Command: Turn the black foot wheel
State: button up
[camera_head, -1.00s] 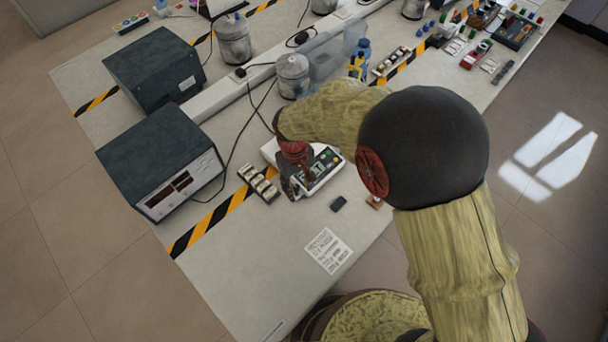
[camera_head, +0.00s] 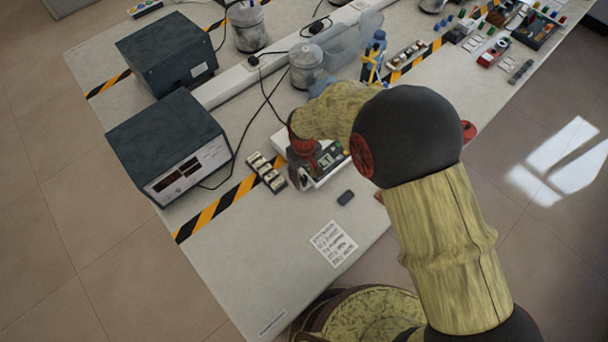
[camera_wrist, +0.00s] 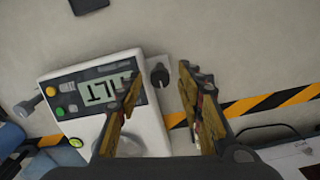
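The black foot wheel (camera_wrist: 159,75) shows in the wrist view as a small dark knob on a short stem at the right side of a white instrument (camera_wrist: 88,92). The instrument has a grey display and coloured buttons. My gripper (camera_wrist: 161,71) is open, with one finger on each side of the wheel in the picture; I see no clear contact. The left finger overlaps the instrument's edge. In the head view my gripper (camera_head: 303,170) is at the left end of the instrument (camera_head: 332,160) and hides the wheel.
A row of pale blocks (camera_head: 266,172) lies just left of my gripper. A dark box with a display (camera_head: 168,145) stands farther left. A small black object (camera_head: 345,197) and a printed sheet (camera_head: 333,243) lie on the bench (camera_head: 240,250). The front of the bench is mostly clear.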

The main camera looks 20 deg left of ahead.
jog(key=shift+c, duration=0.3)
grip_shut()
jog(key=shift+n, duration=0.4)
jog(key=n, duration=0.3)
jog(key=shift+n+p, duration=0.4)
jog(key=shift+n, duration=1.5)
jog(key=shift+o, duration=0.3)
grip_release()
